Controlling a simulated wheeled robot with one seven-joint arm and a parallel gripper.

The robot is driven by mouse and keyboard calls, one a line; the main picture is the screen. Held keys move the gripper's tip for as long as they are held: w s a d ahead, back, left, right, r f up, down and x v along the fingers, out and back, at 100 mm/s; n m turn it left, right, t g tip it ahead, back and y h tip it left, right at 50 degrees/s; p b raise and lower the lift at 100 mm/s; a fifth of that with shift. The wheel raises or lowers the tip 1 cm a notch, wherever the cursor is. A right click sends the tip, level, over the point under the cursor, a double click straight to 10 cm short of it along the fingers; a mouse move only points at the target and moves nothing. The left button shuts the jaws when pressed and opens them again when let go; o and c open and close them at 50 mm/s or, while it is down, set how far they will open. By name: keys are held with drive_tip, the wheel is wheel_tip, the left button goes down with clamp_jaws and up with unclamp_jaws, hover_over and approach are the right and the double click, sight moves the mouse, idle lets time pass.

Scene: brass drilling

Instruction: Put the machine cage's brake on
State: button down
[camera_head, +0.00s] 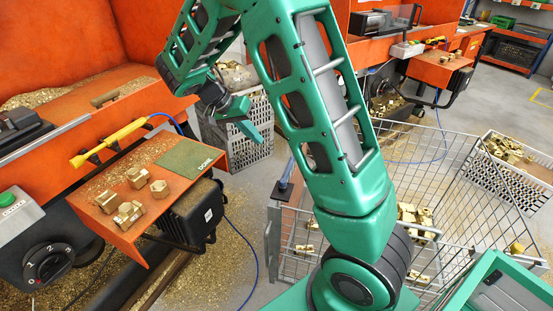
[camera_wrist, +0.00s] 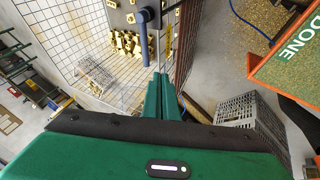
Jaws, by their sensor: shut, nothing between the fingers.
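The machine cage (camera_head: 440,182) is a wire-mesh cart at the right of the head view, with brass parts inside. It fills the upper left of the wrist view (camera_wrist: 45,35). A lever with a blue-grey handle (camera_head: 286,172) stands at the cage's near left corner; I take it to be the brake. In the wrist view the handle (camera_wrist: 145,38) stands out from a dark plate (camera_wrist: 118,18), just beyond the fingertips. My gripper (camera_head: 250,134) is shut and empty, apart from the handle. Its green fingers also show in the wrist view (camera_wrist: 162,80). My arm hides part of the cage.
An orange table (camera_head: 125,222) with brass fittings and a green DONE mat (camera_head: 186,158) stands at left. A grey crate (camera_head: 248,150) is on the floor behind my gripper. Another white crate (camera_head: 520,190) of brass parts stands at right. A blue hose (camera_head: 240,238) hangs near the table.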

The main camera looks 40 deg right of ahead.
sight(288, 172)
drive_tip(key=shift+w+a+f, duration=0.25)
drive_tip(key=shift+w+a, duration=0.1)
drive_tip(key=s+d+f, duration=0.4)
drive_tip(key=d+f, duration=0.4)
drive_tip(key=f, duration=0.1)
drive_tip(key=shift+s, duration=0.2)
drive_tip(key=shift+a, duration=0.1)
